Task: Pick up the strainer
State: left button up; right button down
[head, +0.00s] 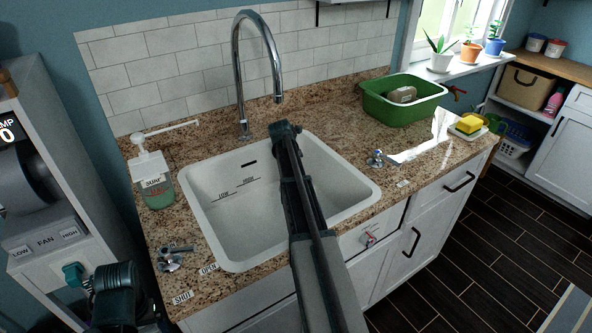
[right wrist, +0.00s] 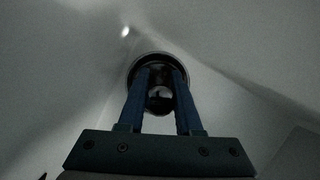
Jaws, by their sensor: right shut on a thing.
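In the right wrist view, my right gripper (right wrist: 160,72) points down into the white sink. Its two blue fingers are closed on the strainer (right wrist: 160,100), a dark, shiny round piece inside the dark drain ring. Its lower edge is too dark to tell whether it is seated or lifted. In the head view, my right arm reaches over the sink (head: 225,208) and hides the strainer and the fingers. A dark teal part of my left arm shows at the lower left, its fingers not clear.
A chrome faucet (head: 238,75) arches over the sink. A soap dispenser (head: 153,178) stands left, a green tub (head: 400,112) and a yellow sponge (head: 469,124) right. Tap handles sit at the counter front: one left (head: 172,258), one right (head: 376,159).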

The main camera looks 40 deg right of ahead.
pick_arm(q)
notch_tip(320, 180, up, 2)
jog(key=shift+r+p, duration=0.25)
jog(key=shift+p, duration=0.5)
pick_arm(e)
jog(key=s+a+r, duration=0.2)
jog(key=s, duration=1.4)
jog(key=shift+r, duration=0.25)
pick_arm(q)
jog(key=shift+w, duration=0.1)
pick_arm(e)
jog(key=shift+w, duration=0.15)
